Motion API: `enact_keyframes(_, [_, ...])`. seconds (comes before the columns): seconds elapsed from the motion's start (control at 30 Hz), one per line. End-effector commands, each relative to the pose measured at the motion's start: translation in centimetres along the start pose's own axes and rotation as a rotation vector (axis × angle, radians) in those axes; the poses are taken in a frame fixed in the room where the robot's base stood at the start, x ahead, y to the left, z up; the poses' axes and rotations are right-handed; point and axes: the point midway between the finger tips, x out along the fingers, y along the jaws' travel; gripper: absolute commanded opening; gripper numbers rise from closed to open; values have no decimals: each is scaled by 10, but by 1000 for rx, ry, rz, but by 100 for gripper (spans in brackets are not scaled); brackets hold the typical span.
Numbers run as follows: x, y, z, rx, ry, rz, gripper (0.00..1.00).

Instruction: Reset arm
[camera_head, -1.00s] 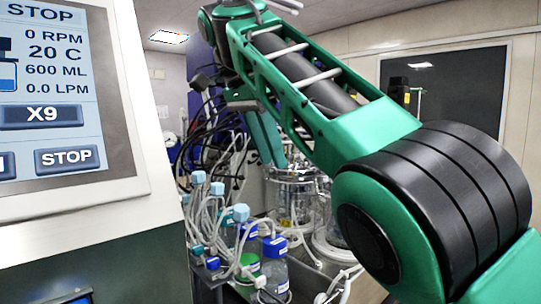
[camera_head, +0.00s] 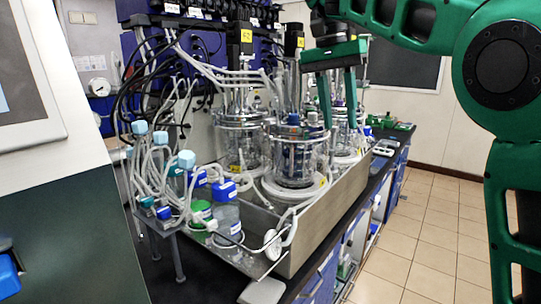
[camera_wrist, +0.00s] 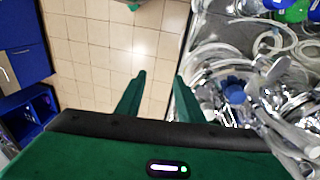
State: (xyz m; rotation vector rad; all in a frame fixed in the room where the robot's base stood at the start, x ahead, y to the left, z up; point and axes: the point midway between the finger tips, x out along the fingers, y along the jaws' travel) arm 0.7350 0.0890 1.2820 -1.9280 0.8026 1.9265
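My green gripper (camera_head: 340,118) hangs with its fingers pointing down in the head view, in front of the glass bioreactors. In the wrist view my gripper (camera_wrist: 160,80) is open, with bare floor showing between its two fingers and nothing held. One glass bioreactor (camera_head: 293,160) stands just left of the fingers in the head view, and another (camera_head: 240,140) stands behind it to the left. From the head view I cannot tell whether the fingers touch any glass; the wrist view shows them beside the vessel tops.
A metal tray wall (camera_head: 330,215) borders the bioreactors. Capped bottles (camera_head: 226,212) and tangled tubing crowd the left. A control panel (camera_head: 25,80) fills the near left. Tiled floor (camera_head: 420,240) at the right is clear. Blue cabinets (camera_wrist: 22,60) show in the wrist view.

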Motion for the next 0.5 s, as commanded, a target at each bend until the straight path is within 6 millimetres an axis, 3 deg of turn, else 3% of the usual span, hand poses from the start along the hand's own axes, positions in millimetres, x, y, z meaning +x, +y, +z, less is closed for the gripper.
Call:
enact_keyframes(0.03, [14,25,-13,-8,-35,-10,34])
enact_keyframes(0.2, [68,94,-37,-34,-110,-68,34])
enact_keyframes(0.37, [123,150,-41,-36,-143,-131,34])
enact_keyframes(0.5, [172,201,-22,-34,-140,-163,34])
